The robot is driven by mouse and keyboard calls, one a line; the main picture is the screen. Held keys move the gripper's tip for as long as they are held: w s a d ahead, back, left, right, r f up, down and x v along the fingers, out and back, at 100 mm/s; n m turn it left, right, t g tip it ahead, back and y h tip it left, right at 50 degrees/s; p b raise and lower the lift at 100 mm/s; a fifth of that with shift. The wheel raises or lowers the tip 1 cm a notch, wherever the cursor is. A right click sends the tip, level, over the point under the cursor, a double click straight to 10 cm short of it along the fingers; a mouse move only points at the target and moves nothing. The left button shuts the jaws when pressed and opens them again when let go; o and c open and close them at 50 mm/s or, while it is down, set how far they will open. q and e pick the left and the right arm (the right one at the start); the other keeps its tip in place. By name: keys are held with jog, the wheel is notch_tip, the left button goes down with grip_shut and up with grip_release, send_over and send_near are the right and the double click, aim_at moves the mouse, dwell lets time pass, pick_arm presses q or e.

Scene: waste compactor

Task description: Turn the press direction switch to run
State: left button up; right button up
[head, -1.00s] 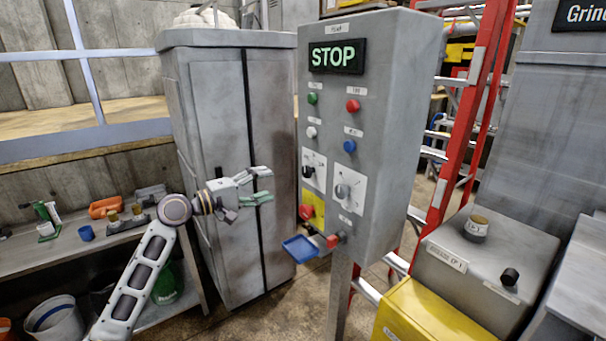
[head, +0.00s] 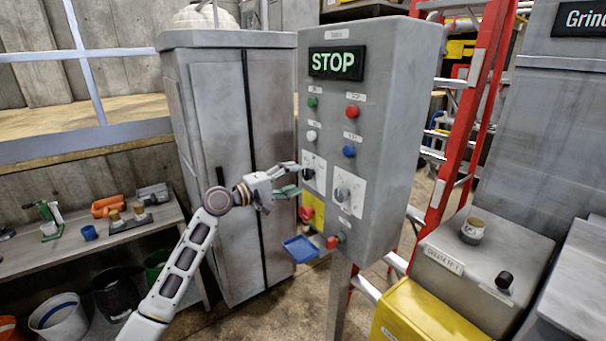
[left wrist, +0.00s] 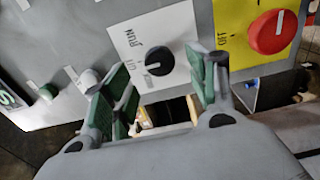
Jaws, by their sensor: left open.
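A grey control panel (head: 380,120) carries a black rotary switch (head: 307,174) on a white plate. In the left wrist view this black switch (left wrist: 158,60) has a white pointer line, and its plate reads what looks like RUN and OFF. In the left wrist view the open left gripper (left wrist: 165,75) has green-padded fingers on either side of the switch; contact cannot be told.
A red knob (left wrist: 272,32) on a yellow plate sits beside the switch. Above are green, red, white and blue buttons and a lit STOP sign (head: 336,63). A grey cabinet (head: 215,130) stands behind my left arm.

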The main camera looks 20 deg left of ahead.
aim_at(305, 175)
pick_arm(q)
jog(key=shift+p+x, duration=0.4)
jog(key=shift+x, duration=1.8)
jog(key=c, duration=1)
jog(key=shift+c, duration=0.2)
